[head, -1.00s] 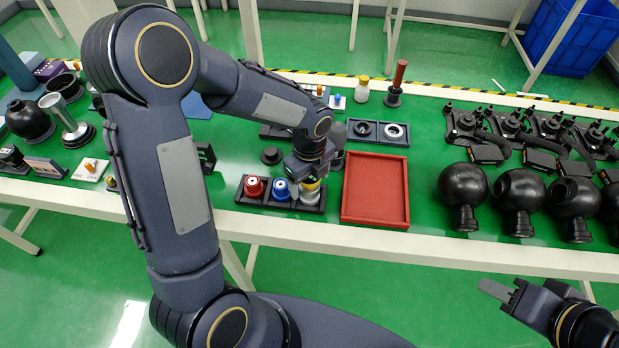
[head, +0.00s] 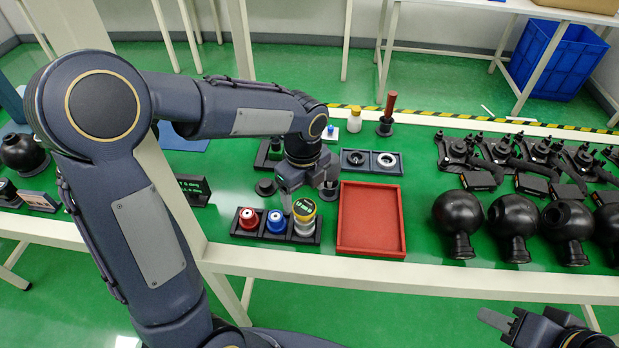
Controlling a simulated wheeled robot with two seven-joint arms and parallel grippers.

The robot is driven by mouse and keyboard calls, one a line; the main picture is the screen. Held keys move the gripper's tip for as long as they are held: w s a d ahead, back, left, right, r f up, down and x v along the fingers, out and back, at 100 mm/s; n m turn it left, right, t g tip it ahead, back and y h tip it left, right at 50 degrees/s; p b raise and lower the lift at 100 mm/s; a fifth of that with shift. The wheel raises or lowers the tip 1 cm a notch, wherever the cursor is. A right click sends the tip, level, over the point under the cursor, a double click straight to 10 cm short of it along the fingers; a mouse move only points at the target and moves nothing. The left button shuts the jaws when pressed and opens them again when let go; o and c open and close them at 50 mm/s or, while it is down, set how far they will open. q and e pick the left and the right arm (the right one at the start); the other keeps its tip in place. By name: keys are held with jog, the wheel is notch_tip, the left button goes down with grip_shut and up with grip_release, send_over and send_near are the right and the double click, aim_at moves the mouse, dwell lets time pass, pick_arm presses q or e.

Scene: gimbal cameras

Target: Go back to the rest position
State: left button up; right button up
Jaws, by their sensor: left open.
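My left gripper (head: 306,190) is above the back edge of a black three-slot holder (head: 248,234). It is open and looks empty. My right gripper (head: 499,323) is at the lower right, in front of the table and away from all objects. Its far finger is partly hidden, so its opening is unclear.
An empty red tray (head: 343,246) lies right of the holder. Behind it is a black tray with two rings (head: 398,171). Several black spheres (head: 458,212) stand at the right. A white bottle (head: 354,121) and a red-handled tool (head: 388,105) stand at the back.

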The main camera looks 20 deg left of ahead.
pick_arm(q)
jog(key=s+a+r+n+t+h, duration=0.1)
jog(key=s+r+n+t+h, duration=0.1)
jog(key=s+n, duration=0.7)
jog(key=s+a+r+n+t+h, duration=0.1)
jog(key=s+a+r+n+t, duration=0.1)
jog(key=s+r+n, duration=0.3)
jog(key=s+n+t, duration=0.1)
jog(key=s+n, duration=0.3)
jog(key=n, duration=0.7)
jog(key=shift+s+t+h, duration=0.3)
jog(key=shift+s+h, duration=0.05)
jog(key=shift+h, duration=0.05)
